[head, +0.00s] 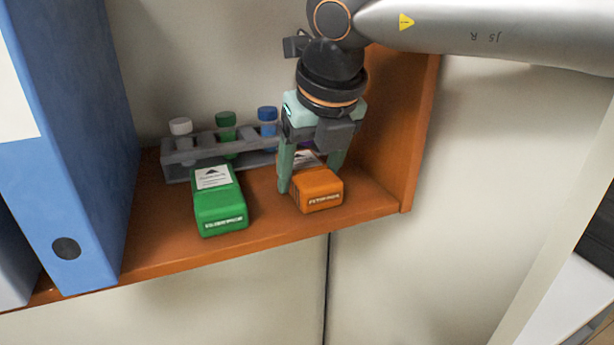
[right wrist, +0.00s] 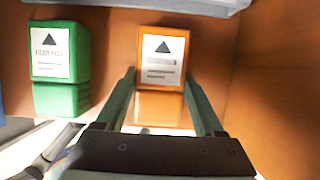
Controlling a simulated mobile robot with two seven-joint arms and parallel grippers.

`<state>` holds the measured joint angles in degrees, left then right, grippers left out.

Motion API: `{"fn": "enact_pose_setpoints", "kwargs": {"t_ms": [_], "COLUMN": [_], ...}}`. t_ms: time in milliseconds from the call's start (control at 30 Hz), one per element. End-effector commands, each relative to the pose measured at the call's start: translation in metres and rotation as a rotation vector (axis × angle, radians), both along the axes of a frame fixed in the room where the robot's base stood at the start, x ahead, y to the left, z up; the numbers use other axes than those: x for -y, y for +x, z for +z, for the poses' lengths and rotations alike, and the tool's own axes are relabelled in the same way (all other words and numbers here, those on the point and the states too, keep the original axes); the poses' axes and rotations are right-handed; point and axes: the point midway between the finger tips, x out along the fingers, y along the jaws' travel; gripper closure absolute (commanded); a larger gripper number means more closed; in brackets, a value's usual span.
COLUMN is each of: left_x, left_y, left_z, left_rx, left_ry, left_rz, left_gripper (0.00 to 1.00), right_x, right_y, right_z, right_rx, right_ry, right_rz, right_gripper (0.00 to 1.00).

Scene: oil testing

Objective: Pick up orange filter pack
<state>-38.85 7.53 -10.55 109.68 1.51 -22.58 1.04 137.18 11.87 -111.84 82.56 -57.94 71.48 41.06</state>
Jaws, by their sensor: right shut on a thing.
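The orange filter pack (head: 318,190) lies on the wooden shelf towards its right end, its label partly hidden by the gripper in the head view. My right gripper (head: 310,178) reaches down over it from above, with one finger on each side, and is shut on it. In the right wrist view the orange filter pack (right wrist: 161,72), with its white label, sits between the two green fingers of the right gripper (right wrist: 160,85). The pack appears to rest at shelf level; I cannot tell whether it is lifted. My left gripper is not in view.
A green filter pack (head: 219,205) lies just left of the orange one. A grey tube rack (head: 180,172) with capped tubes stands behind. The shelf's right side wall (head: 408,140) is close to my right gripper.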

Motion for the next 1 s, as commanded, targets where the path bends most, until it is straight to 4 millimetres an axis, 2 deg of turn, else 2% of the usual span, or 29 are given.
{"fn": "enact_pose_setpoints", "kwargs": {"t_ms": [33,267,533,733,867,1000], "left_x": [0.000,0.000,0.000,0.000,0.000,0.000], "left_y": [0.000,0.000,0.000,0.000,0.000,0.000], "left_z": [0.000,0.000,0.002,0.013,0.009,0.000], "left_rx": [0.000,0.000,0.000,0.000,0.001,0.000], "left_ry": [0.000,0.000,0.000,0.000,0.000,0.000], "left_rz": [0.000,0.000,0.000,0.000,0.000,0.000], "left_gripper": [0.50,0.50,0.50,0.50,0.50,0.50], "right_x": [0.000,0.000,0.000,0.000,-0.001,-0.007], "right_y": [0.000,0.000,0.000,0.000,0.001,-0.025], "right_z": [0.000,0.000,0.002,0.009,0.033,0.065], "right_rx": [0.000,0.001,0.001,0.001,0.005,0.006], "right_ry": [0.000,0.000,0.000,0.000,0.005,0.003], "right_rz": [0.000,0.000,0.000,0.000,-0.001,0.004], "right_gripper": [0.71,0.95,0.95,0.95,0.95,0.95]}}
